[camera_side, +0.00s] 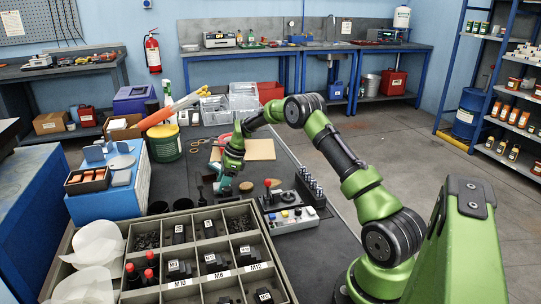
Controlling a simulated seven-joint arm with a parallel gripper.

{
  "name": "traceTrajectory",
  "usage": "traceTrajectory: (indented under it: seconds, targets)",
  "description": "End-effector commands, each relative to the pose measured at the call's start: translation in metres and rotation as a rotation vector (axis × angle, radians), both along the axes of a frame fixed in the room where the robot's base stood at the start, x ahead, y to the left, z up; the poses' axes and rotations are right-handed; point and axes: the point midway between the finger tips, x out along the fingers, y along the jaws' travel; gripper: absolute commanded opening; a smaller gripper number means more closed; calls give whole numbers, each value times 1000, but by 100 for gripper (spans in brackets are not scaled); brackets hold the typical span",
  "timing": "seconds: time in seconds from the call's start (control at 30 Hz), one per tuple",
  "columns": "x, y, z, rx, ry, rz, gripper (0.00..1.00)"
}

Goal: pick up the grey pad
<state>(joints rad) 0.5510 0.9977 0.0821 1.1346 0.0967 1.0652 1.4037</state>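Several grey pieces lie on the blue box (155,205) at the left: a squarish one (93,154), a round flat one (122,162) and a small flat one (121,178). I cannot tell which of them, if any, is the grey pad. My gripper (225,186) points down over the dark bench, to the right of the blue box and well apart from these pieces. It is small and dark here, so its fingers and anything between them cannot be made out.
A dark tray with orange pieces (75,187) sits on the blue box. A compartment tray (290,283) fills the front. A control box with buttons (292,222) and a row of dark pegs (309,184) stand right of my gripper. A yellow-green tub (164,146) stands behind the box.

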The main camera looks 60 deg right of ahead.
Motion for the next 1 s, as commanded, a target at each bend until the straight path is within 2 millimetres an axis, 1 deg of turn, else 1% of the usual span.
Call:
traceTrajectory:
  seconds: [0.03, 0.13, 0.33, 0.43, 0.53, 0.8, 0.9, 1.0]
  targets:
    - [0, 0, 0, 0, 0, 0, 32]
    - [0, 0, 0, 0, 0, 0, 17]
    - [0, 0, 1, 0, 0, 0, 17]
    - [0, 0, 7, -1, -1, 0, 17]
    - [0, 0, 22, -2, -2, 0, 17]
    - [0, 0, 76, -2, -2, 0, 17]
    - [0, -1, 90, -2, -1, 0, 17]
    - [0, 0, 98, -1, -1, 1, 17]
